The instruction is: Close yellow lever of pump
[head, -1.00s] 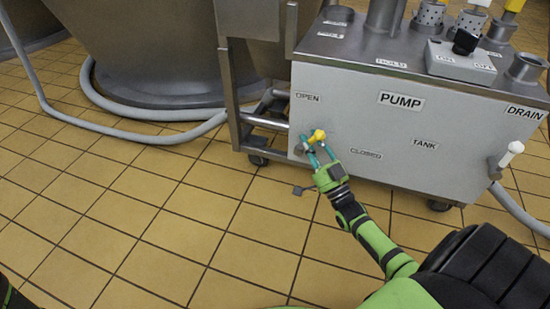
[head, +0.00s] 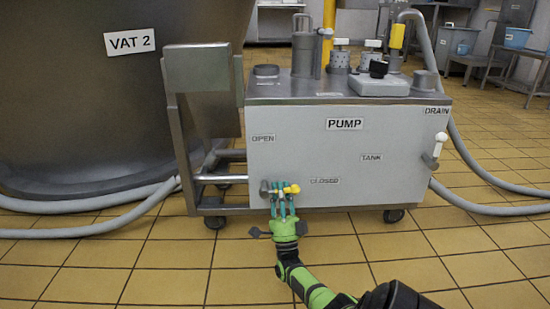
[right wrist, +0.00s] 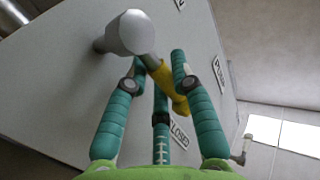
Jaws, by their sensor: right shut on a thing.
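The pump (head: 350,160) is a pale grey box on wheels with OPEN, CLOSED, TANK and DRAIN labels. Its yellow lever (head: 292,189) sits low on the left of the front face. It points about level to the right from its grey pivot (head: 265,189), toward the CLOSED label (head: 324,181). My right gripper (head: 280,193) reaches up from below and is shut on the lever. In the right wrist view the teal fingers (right wrist: 160,72) are around the yellow lever (right wrist: 168,88), beside the metal pivot (right wrist: 130,33). My left gripper is out of view.
A white-handled lever (head: 435,148) is at the pump's right, by DRAIN. Vat 2 (head: 95,90) stands at the left, with grey hoses (head: 90,230) on the floor. The tiled floor in front is clear.

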